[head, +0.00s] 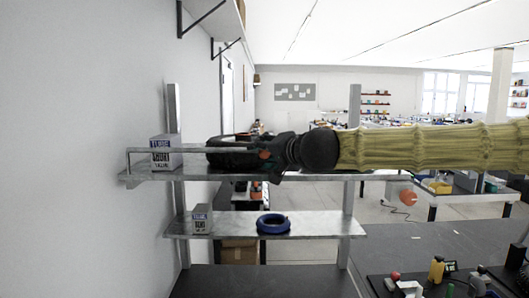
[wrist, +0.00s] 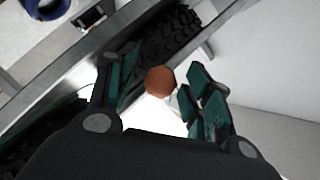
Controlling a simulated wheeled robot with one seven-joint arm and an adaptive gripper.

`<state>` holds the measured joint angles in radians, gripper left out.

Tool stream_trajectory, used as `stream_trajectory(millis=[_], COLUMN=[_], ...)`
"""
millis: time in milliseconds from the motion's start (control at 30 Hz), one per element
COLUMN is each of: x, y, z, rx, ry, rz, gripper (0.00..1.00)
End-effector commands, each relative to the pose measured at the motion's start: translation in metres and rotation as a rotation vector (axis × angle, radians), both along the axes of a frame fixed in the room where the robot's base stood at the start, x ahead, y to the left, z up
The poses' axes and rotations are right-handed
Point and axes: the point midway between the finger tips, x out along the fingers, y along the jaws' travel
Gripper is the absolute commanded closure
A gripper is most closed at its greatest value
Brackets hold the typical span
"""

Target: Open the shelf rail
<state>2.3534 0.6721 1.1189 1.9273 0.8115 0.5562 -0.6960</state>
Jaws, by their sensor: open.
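The shelf rail (head: 140,150) is a thin grey bar along the upper metal shelf (head: 150,177), seen at its left end in the head view. My gripper (head: 262,152) is at the upper shelf, reaching in from the right, and hides part of the rail. In the wrist view my gripper (wrist: 163,66) is open, with one finger on each side of a round orange-brown knob (wrist: 160,82). I cannot tell whether the fingers touch the knob. A grey bar (wrist: 222,24) runs behind the fingers at upper right.
A printed box (head: 163,155) stands at the upper shelf's left. Black treaded tyres (wrist: 170,35) lie near my fingers. The lower shelf holds a small box (head: 202,219) and a blue ring (head: 273,223). A white wall (head: 85,150) borders the left.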

Motion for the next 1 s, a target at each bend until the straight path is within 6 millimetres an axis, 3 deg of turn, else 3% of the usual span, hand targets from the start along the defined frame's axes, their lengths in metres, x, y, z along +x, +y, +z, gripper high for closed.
stream_trajectory(millis=[367,633,1000], x=[0.0021,0.0020,0.0023], y=[0.0009,0.0009,0.0004], z=[-0.0009,-0.0007,0.0001], rx=[0.001,0.000,-0.001], ry=[0.000,0.000,-0.006], rz=[0.000,0.000,-0.001], gripper=[0.51,1.00,1.00])
